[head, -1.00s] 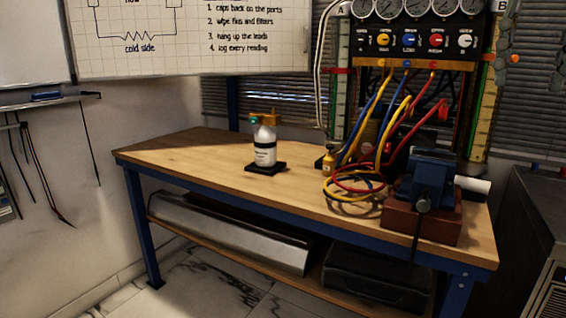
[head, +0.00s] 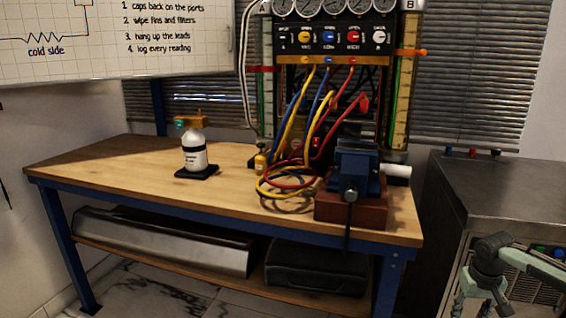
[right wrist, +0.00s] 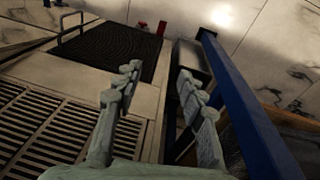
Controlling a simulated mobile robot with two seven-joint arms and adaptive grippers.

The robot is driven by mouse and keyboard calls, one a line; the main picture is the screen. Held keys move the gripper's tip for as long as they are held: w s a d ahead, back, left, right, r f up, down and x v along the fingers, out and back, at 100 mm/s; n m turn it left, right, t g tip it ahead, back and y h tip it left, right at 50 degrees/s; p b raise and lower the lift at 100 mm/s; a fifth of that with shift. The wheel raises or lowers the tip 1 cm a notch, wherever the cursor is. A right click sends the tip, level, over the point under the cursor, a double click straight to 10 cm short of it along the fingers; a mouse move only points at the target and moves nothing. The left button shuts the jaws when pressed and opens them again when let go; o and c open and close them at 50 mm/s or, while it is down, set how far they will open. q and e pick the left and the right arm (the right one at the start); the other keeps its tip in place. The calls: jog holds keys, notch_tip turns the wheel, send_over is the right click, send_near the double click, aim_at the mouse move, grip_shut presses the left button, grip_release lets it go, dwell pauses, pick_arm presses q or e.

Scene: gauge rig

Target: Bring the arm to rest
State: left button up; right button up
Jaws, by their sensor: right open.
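My right gripper (right wrist: 158,85) is open and empty in the right wrist view, its two pale fingers apart. It hangs beside a grey vented cabinet (right wrist: 45,95) and a blue bench leg (right wrist: 245,100), with floor tiles beyond. In the head view my right gripper (head: 482,302) shows at the lower right, in front of the grey cabinet (head: 480,190) and to the right of the workbench (head: 110,165). Its fingertips are partly cut off by the frame's bottom edge. My left gripper is in neither view.
On the bench stand a white bottle (head: 194,157) on a dark base, a blue vise (head: 356,170) on a red-brown block and coiled hoses (head: 275,185). The gauge panel (head: 335,38) rises behind. The bench's left part is clear. Two cases lie on the lower shelf.

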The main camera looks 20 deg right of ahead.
jog(key=s+a+f+n, duration=0.2)
jog(key=s+a+f, duration=0.2)
jog(key=a+f, duration=0.55)
jog(key=s+a+f+n, duration=0.35)
jog(key=a+f, duration=0.25)
jog(key=f, duration=0.6)
jog(key=s+a+f+n, duration=0.1)
jog(key=a+f, duration=0.2)
jog(key=a, duration=0.6)
jog(key=s+a+f+n+t, duration=0.1)
jog(key=a+f, duration=0.3)
jog(key=a, duration=0.5)
jog(key=shift+s+a+n+t, duration=0.3)
jog(key=shift+s+a+n, duration=0.1)
jog(key=shift+s+n, duration=0.3)
jog(key=shift+f, duration=0.1)
